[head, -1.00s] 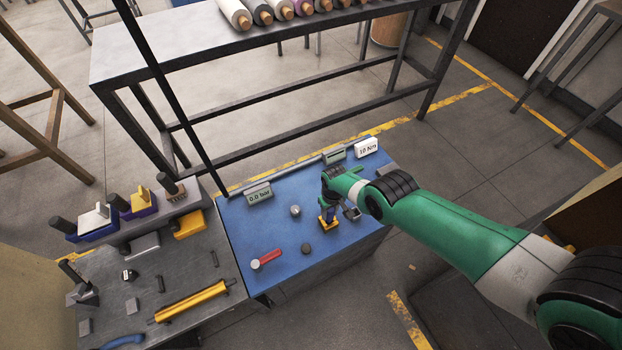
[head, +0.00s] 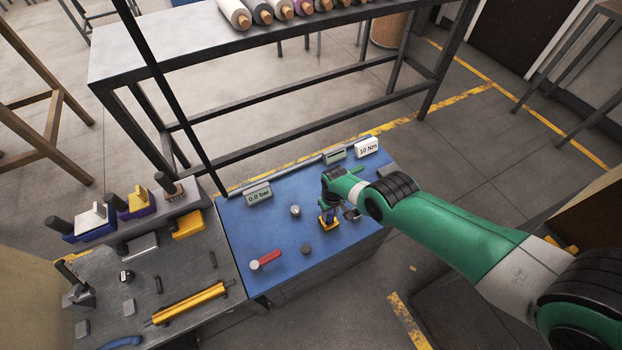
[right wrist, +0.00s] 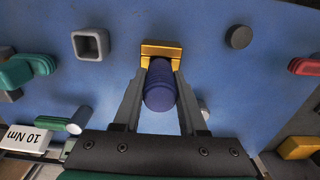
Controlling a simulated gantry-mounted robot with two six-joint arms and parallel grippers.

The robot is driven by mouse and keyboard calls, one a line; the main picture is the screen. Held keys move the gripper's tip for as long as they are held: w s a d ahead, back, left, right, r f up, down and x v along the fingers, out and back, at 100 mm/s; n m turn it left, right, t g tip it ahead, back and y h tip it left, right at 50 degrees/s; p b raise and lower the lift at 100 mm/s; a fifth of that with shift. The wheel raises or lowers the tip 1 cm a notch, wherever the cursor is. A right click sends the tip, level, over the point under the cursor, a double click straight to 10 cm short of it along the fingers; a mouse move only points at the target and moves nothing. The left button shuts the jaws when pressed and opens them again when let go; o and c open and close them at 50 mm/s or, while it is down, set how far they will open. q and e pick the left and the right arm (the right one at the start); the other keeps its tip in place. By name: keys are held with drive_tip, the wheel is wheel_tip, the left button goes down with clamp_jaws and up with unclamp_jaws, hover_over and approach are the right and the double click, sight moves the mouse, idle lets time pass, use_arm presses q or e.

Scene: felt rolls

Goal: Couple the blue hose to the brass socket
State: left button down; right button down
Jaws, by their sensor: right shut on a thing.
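The blue hose end (right wrist: 160,88) is a dark blue, ribbed piece in the right wrist view. My right gripper (right wrist: 159,75) is shut on it, with a grey finger on each side. The brass socket (right wrist: 161,48) is a gold block on the blue bench top, directly beyond the hose end. The hose end overlaps the socket in that view, and I cannot tell how far it is seated. In the head view the socket (head: 328,223) shows below my right gripper (head: 328,208). My left gripper is not in view.
The blue bench (head: 234,226) carries a 0.0 bar display (head: 259,195), a 10 Nm sign (head: 367,147), a red-handled valve (head: 267,259) and a dark round knob (head: 306,249). A square grey tube (right wrist: 90,44) stands near the socket. A grey tool table (head: 200,262) adjoins at left.

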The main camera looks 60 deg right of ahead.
drive_tip(key=shift+f+b, duration=0.3)
drive_tip(key=shift+f, duration=0.05)
idle(0.3)
drive_tip(key=shift+c, duration=1.9)
unclamp_jaws()
wheel_tip(320, 180, up, 12)
drive_tip(key=p, duration=1.1)
drive_tip(key=shift+f+p, duration=0.1)
drive_tip(key=shift+p, duration=0.2)
drive_tip(key=shift+f, duration=0.1)
